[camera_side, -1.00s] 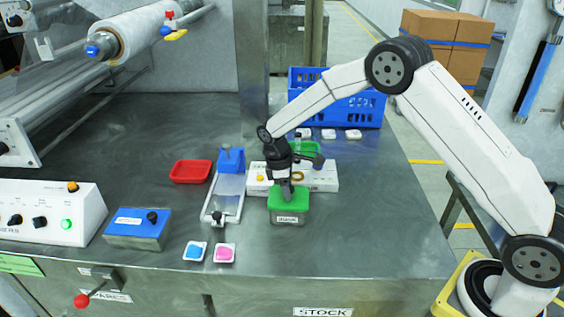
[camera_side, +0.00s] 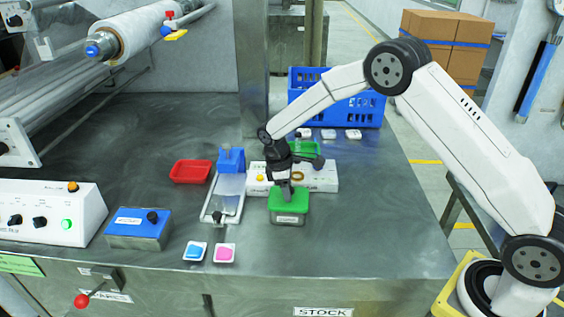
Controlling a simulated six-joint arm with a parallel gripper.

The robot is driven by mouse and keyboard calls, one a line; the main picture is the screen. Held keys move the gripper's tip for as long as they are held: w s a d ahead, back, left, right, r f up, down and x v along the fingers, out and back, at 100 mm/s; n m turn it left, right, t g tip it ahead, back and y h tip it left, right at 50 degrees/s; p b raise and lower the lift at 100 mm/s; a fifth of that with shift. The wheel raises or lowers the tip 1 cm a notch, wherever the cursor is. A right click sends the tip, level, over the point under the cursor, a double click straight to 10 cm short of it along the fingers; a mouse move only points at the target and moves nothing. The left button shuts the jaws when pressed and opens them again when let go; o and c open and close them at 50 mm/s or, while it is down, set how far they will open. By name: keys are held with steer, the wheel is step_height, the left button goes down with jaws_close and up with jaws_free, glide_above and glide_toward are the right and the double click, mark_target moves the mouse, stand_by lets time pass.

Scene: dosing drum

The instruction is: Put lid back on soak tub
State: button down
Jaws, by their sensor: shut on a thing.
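The soak tub (camera_side: 289,219) is a small grey-green box with a white label on its front, standing on the steel bench. Its green lid (camera_side: 302,205) lies over the top of the tub, covering it as far as this view shows. My gripper (camera_side: 287,193) points down from above and is shut on the lid at its middle. The fingertips and the lid's grip point are small and partly hidden by the gripper's body. I cannot tell whether the lid is fully pressed down all round.
A white box with a yellow button (camera_side: 322,180) stands just behind the tub. A blue-and-white slide fixture (camera_side: 228,187) is at its left, with a red tray (camera_side: 190,171) beyond. Blue and pink packets (camera_side: 224,253) lie front left. A blue crate (camera_side: 338,97) stands behind. Bench at right is clear.

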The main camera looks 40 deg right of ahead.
jaws_free()
stand_by(0.4)
steer(key=shift+r, duration=0.15)
steer(key=shift+s+d+v, duration=0.15)
steer(key=shift+v, duration=0.95)
steer(key=shift+s+d+v, duration=0.15)
steer(key=shift+s+v, duration=0.05)
steer(key=shift+v, duration=0.9)
steer(key=shift+s+d+v, duration=0.15)
steer(key=shift+v, duration=0.95)
steer(key=shift+r, duration=0.15)
jaws_close()
